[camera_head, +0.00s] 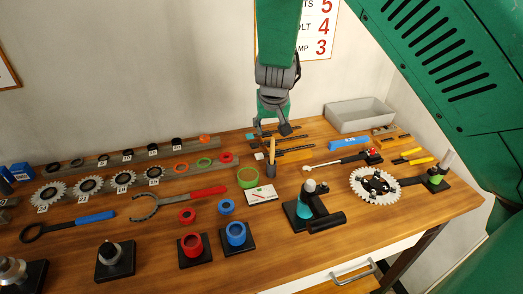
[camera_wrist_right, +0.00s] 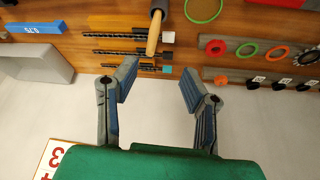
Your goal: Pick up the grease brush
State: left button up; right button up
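The grease brush appears to be the upright tool with a pale wooden handle and dark lower end (camera_head: 272,152), near the middle back of the workbench. In the right wrist view its wooden handle (camera_wrist_right: 154,34) points toward my right gripper (camera_wrist_right: 158,82). The two fingers are spread wide with nothing between them, and the handle's end lies around the fingertip line, nearer the left finger in the picture. In the head view my right gripper (camera_head: 271,128) hangs above and behind the brush. Whether they touch is not clear. My left gripper is not in view.
A green ring (camera_head: 247,177) and a white card (camera_head: 261,194) lie near the brush. Dark strips lie behind it. A grey bin (camera_head: 359,115) stands at the back right, against the wall.

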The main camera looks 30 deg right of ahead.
aim_at(272, 144)
jog(key=x, duration=0.5)
jog(key=d+x, duration=0.1)
jog(key=x, duration=0.2)
jog(key=shift+s, duration=0.25)
jog(key=shift+w+a+f, duration=0.1)
jog(key=shift+w+f, duration=0.05)
jog(key=shift+a+f+b, duration=0.15)
jog(key=shift+a+b, duration=0.05)
jog(key=shift+b, duration=0.15)
jog(key=b+x, duration=0.3)
jog(key=x, duration=0.1)
jog(key=shift+s+f+b, duration=0.25)
jog(key=shift+s+b, duration=0.15)
jog(key=shift+w+d+f, duration=0.15)
jog(key=shift+f, duration=0.05)
jog(key=shift+d+r, duration=0.1)
jog(key=shift+d, duration=0.1)
jog(key=shift+c, duration=1.2)
jog(key=shift+r, duration=0.1)
grip_shut()
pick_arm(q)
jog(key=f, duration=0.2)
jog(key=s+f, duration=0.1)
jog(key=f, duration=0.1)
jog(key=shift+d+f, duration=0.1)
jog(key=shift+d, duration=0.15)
pick_arm(e)
jog(key=shift+a, duration=0.15)
